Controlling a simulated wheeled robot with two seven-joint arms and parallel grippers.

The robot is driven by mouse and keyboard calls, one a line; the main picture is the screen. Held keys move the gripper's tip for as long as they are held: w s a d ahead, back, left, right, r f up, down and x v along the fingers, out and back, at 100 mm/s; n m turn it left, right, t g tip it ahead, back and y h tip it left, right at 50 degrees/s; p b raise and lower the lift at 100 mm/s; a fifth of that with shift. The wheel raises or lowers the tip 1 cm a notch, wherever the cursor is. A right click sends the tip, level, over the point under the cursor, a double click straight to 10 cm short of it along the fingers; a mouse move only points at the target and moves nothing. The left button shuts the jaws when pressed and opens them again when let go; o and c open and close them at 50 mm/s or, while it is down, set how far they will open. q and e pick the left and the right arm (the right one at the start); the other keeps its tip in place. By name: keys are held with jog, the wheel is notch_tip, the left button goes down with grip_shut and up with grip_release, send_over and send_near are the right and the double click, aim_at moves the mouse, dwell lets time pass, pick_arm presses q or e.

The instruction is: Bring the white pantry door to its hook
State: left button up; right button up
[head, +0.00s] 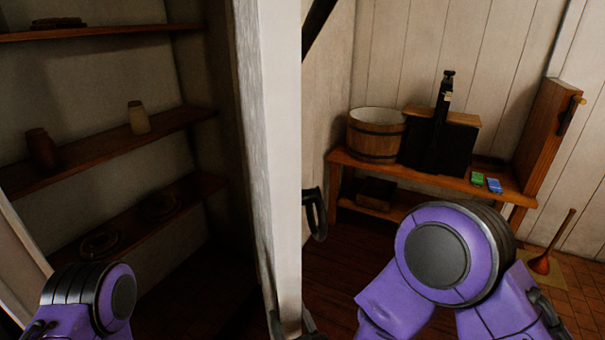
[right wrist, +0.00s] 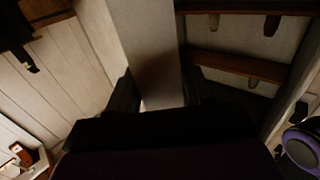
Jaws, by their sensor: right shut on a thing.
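The white pantry door (head: 280,150) stands open, nearly edge-on, in the middle of the head view. It has a dark looped handle (head: 314,213) on its right face. My right gripper (head: 291,322) is at the bottom of that view, with one dark finger on each side of the door's edge. In the right wrist view the door (right wrist: 145,50) rises between the two fingers of my right gripper (right wrist: 160,95), which is shut on it. My left arm shows at lower left, but its gripper is out of view. I cannot make out the hook for certain.
Left of the door, the dark pantry has wooden shelves (head: 110,148) with jars. On the right, a wooden bench (head: 340,158) holds a bucket (head: 376,135), a black box and small green and blue packets. A plunger (head: 541,263) stands on the floor at far right.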

jog(key=shift+s+a+h, duration=0.15)
jog(key=shift+a, duration=0.85)
jog(key=shift+s+a+h, duration=0.15)
jog(key=shift+a, duration=0.8)
jog(key=shift+m, duration=0.3)
